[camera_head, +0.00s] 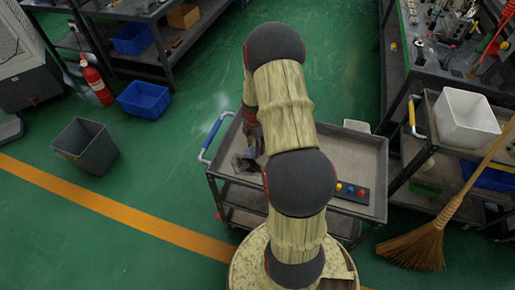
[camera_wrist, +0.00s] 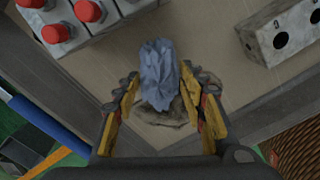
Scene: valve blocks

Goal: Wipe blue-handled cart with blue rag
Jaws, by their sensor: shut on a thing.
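The cart (camera_head: 350,160) has a grey top with a raised rim and a blue handle (camera_head: 216,137) on its left side. The handle also shows at the left of the wrist view (camera_wrist: 45,127). My gripper (camera_wrist: 167,108) is low over the cart top near the handle end, with its fingers around a crumpled blue-grey rag (camera_wrist: 160,75). My arm hides the middle of the cart.
A block with red knobs (camera_wrist: 75,22) and a grey block with holes (camera_wrist: 283,32) stand on the cart. A strip with coloured buttons (camera_head: 350,191) lies near its front. A broom (camera_head: 420,246) leans at right. A grey bin (camera_head: 86,147) stands on open floor at left.

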